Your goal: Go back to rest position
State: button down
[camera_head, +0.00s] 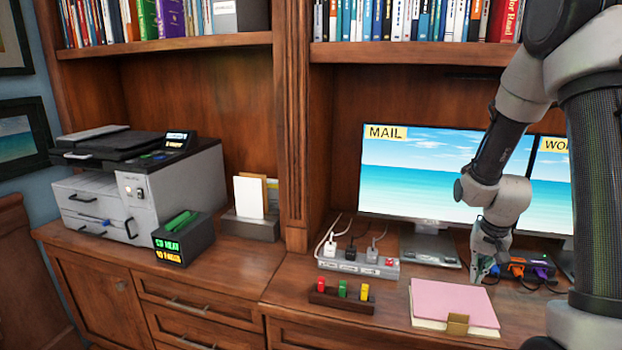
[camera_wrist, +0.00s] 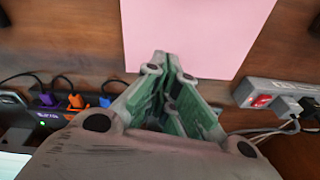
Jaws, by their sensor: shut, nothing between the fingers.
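My gripper (camera_head: 478,277) hangs above the right part of the desk, in front of the monitors and just behind the pink folder. In the wrist view my gripper (camera_wrist: 166,58) is shut with its green-padded fingers together and nothing between them. The fingertips overlap the near edge of the pink folder (camera_wrist: 195,30) in that view; I cannot tell the height above it. My arm comes down from the upper right in the head view.
A power strip (camera_head: 358,264) with plugs, a wooden block with coloured pieces (camera_head: 342,297), the pink folder (camera_head: 452,303) and a monitor (camera_head: 420,175) surround the gripper. A box with coloured plugs (camera_head: 530,268) is close on the right. A printer (camera_head: 140,180) stands left.

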jog(key=s+a+r+n+t, duration=0.1)
jog(key=s+a+r+n, duration=0.1)
jog(key=s+r, duration=0.9)
jog(key=s+a+r+n+t, duration=0.1)
jog(key=s+a+r+n, duration=0.2)
jog(key=s+r, duration=0.8)
notch_tip(320, 180, up, 2)
jog(key=shift+s+a+r+t, duration=0.1)
jog(key=shift+s+a+t, duration=0.2)
jog(key=shift+a, duration=0.75)
jog(key=shift+d, duration=0.1)
